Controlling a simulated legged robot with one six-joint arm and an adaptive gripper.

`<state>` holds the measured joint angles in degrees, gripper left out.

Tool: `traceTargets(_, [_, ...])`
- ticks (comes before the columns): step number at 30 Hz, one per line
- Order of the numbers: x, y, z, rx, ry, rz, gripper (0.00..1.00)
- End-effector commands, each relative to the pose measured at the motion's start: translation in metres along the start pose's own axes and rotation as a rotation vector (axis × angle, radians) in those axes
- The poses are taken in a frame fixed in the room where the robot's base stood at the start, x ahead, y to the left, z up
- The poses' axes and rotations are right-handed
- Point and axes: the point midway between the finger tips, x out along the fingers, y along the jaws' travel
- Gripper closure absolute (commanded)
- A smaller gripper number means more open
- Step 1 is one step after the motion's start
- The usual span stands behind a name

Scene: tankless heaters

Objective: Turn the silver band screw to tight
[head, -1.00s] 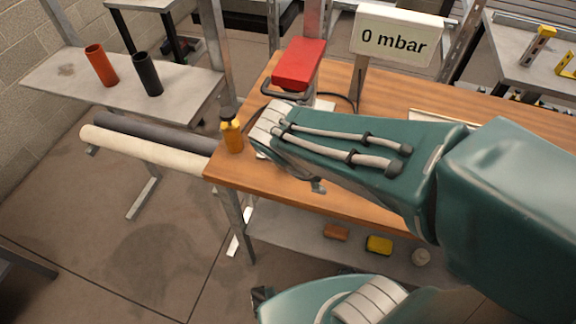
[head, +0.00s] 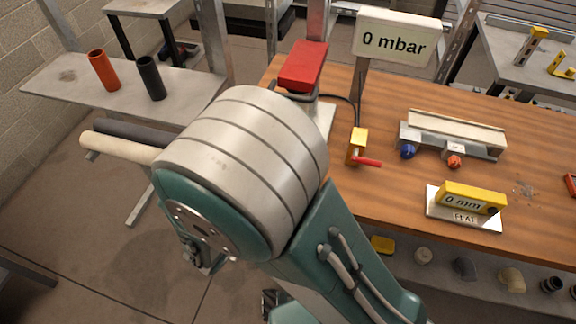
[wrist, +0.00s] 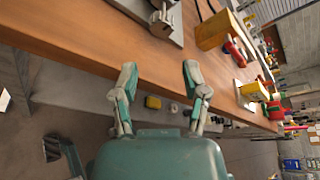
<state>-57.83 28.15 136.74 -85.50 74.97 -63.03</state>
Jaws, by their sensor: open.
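I cannot pick out a silver band screw for certain in either view. In the wrist view a small metal fitting (wrist: 161,20) sits on a grey plate at the top, on the wooden bench (wrist: 80,38); it is too small to tell if it bears the screw. My gripper (wrist: 159,68) is open, its two fingers apart with nothing between them, near the bench's front edge. In the head view my arm's large silver-banded joint covers the bench's left end, and the gripper's fingers cannot be made out there.
Pipes (head: 118,147) lie at left.

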Motion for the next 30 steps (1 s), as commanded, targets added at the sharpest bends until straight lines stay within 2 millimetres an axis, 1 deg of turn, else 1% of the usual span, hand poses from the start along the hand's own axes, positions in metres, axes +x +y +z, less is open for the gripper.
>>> traceTargets(12, [0.068, 0.0, 0.0, 0.004, 0.007, -0.007, 0.42])
traceTargets(15, [0.084, 0.0, -0.001, 0.004, 0.009, -0.006, 0.42])
traceTargets(18, [0.095, 0.0, -0.001, 0.005, 0.007, -0.005, 0.42])
traceTargets(23, [0.103, 0.0, -0.001, 0.005, 0.006, -0.004, 0.42])
traceTargets(29, [0.103, 0.0, 0.0, 0.005, 0.005, -0.003, 0.42])
traceTargets(30, [0.103, 0.0, 0.0, 0.005, 0.005, -0.003, 0.46])
